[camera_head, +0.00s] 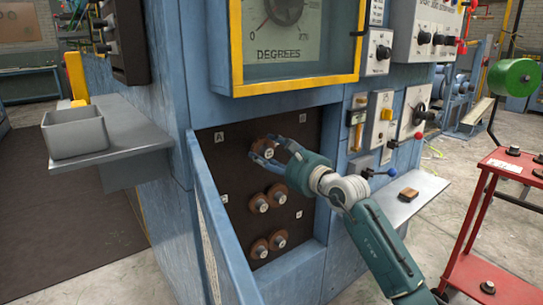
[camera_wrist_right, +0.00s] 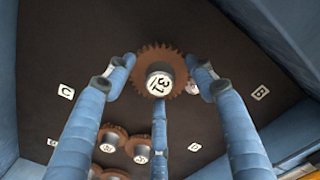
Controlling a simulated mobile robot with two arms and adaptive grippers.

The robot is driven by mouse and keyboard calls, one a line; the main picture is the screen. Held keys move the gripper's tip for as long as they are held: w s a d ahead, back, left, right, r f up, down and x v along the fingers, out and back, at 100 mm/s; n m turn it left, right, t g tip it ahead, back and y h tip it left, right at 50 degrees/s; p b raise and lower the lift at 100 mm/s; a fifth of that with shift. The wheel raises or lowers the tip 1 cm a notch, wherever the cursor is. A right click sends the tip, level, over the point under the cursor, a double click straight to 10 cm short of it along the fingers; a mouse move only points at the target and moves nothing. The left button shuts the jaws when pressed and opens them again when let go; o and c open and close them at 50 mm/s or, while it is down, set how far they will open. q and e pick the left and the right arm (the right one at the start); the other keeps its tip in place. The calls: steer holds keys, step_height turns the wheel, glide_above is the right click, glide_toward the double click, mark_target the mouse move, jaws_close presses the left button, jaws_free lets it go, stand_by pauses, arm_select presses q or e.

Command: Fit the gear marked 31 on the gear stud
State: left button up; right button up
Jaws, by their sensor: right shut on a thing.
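The brown toothed gear marked 31 (camera_wrist_right: 146,56) has a pale hub bearing its number and faces the right wrist camera. My right gripper (camera_head: 268,153) has blue fingers closed around this gear (camera_head: 259,146), in front of the upper part of the dark recessed panel. In the wrist view the right gripper (camera_wrist_right: 160,85) has fingers at the left, right and below the gear. A small metal end (camera_wrist_right: 192,88) shows beside the right finger, partly hidden; it may be a stud. Whether the gear sits on a stud is hidden. My left gripper is out of view.
Several other brown gears (camera_head: 277,194) sit lower on the dark panel (camera_head: 240,225), which has letter tags. An open blue door (camera_head: 212,230) stands at its left. A grey bin (camera_head: 75,133) rests on the left shelf; a small right shelf (camera_head: 412,200) holds a brown block.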

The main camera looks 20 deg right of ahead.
steer(key=shift+x, duration=1.1)
stand_by(0.3)
steer(key=o, duration=1.3)
steer(key=shift+s+d+f, duration=0.1)
steer(key=shift+s+d, duration=0.1)
steer(key=shift+s, duration=0.15)
steer(key=v, duration=1.1)
